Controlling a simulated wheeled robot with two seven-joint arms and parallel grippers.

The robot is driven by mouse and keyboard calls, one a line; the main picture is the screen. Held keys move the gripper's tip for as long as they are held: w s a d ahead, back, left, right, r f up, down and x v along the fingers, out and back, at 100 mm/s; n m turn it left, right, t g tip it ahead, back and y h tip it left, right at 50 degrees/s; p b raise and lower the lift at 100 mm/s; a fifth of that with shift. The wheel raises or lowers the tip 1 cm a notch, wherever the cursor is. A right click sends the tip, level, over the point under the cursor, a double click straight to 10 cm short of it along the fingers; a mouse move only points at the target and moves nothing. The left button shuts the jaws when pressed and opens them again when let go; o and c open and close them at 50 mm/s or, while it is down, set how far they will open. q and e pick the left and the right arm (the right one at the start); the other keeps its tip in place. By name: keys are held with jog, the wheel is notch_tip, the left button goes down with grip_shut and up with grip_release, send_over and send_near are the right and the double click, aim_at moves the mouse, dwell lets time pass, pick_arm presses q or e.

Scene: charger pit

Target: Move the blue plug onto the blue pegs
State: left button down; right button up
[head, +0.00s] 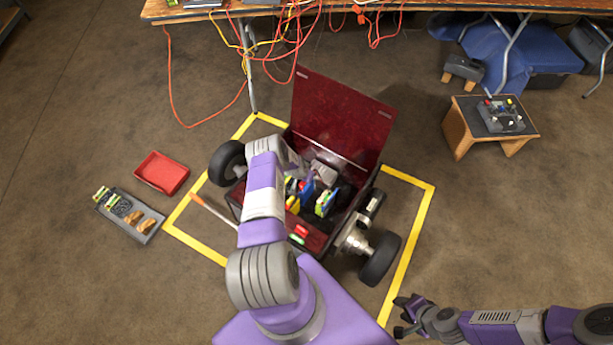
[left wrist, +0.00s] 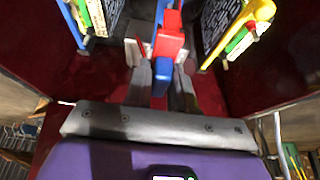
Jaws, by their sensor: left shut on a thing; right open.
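My left arm reaches down into the open dark red box of a wheeled cart (head: 318,240). In the left wrist view my left gripper (left wrist: 160,72) is shut on the blue plug (left wrist: 162,68), which sits between its two grey fingers. A red block (left wrist: 170,42) shows just beyond the plug; I cannot tell whether they are joined. In the head view the fingertips are hard to make out among the colored parts. My right gripper (head: 408,317) is open and empty at the lower right, above the floor. I cannot make out the blue pegs clearly.
The box's raised lid (head: 338,112) stands behind the arm. Circuit boards with green and yellow parts (head: 326,202) stand inside. A wooden stool (head: 462,130) holds a grey device (head: 500,116). A red tray (head: 162,172) and a grey tray (head: 112,222) lie left. Cables hang from the table.

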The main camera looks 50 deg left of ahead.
aim_at(303, 182)
pick_arm(q)
jog(key=shift+f, duration=1.6)
jog(key=c, duration=0.9)
grip_release()
jog(key=shift+o, duration=0.2)
jog(key=p+v, duration=0.4)
jog(key=v, duration=0.2)
jog(key=shift+s+r, duration=0.1)
jog(key=shift+r, duration=0.25)
jog(key=shift+s+d+r, duration=0.1)
jog(key=shift+s+r, duration=0.15)
jog(key=shift+r, duration=0.15)
